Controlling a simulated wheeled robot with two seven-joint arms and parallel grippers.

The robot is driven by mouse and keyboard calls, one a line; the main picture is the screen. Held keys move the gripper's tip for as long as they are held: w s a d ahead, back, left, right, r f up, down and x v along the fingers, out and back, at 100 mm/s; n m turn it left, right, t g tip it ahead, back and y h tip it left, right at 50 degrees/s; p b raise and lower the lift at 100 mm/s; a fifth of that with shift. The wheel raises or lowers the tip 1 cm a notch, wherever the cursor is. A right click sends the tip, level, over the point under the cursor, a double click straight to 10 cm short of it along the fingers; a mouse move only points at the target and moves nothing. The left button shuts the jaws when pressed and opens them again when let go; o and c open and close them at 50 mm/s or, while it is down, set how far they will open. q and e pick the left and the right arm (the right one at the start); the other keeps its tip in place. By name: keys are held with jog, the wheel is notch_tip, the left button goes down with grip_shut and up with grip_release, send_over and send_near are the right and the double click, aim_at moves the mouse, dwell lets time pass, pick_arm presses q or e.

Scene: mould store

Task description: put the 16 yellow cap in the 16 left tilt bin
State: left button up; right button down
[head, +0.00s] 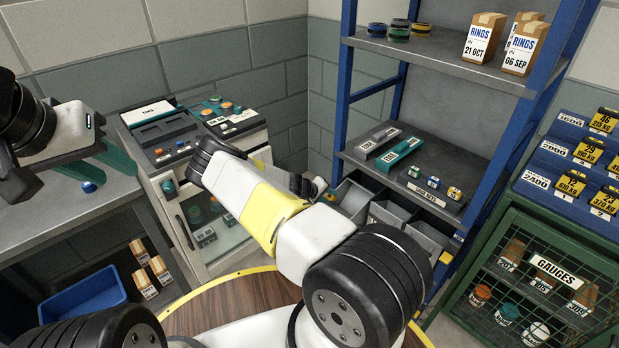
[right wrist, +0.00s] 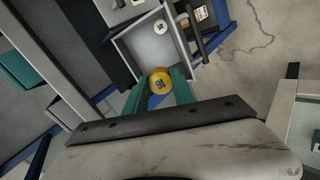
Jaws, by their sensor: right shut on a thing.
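The yellow cap (right wrist: 160,82), with dark print on top, is held between the green fingers of my right gripper (right wrist: 160,92) in the right wrist view. It shows over the near end of an open grey bin (right wrist: 126,46), and I cannot tell its height above the floor of it. A white round piece (right wrist: 160,27) shows in that bin. In the head view my right gripper (head: 318,188) is mostly hidden by my arm, close to the left tilt bin (head: 352,196). My left gripper (head: 98,163) is open above the left bench, with a blue cap (head: 88,187) lying below it.
More tilt bins (head: 391,214) stand to the right under the grey shelf (head: 415,165), whose blue posts are close by. A green mesh gauge cabinet (head: 545,265) is at the right. A white cabinet (head: 210,220) with instruments on top stands left of the bins.

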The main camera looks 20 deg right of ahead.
jog(key=shift+x, duration=3.15)
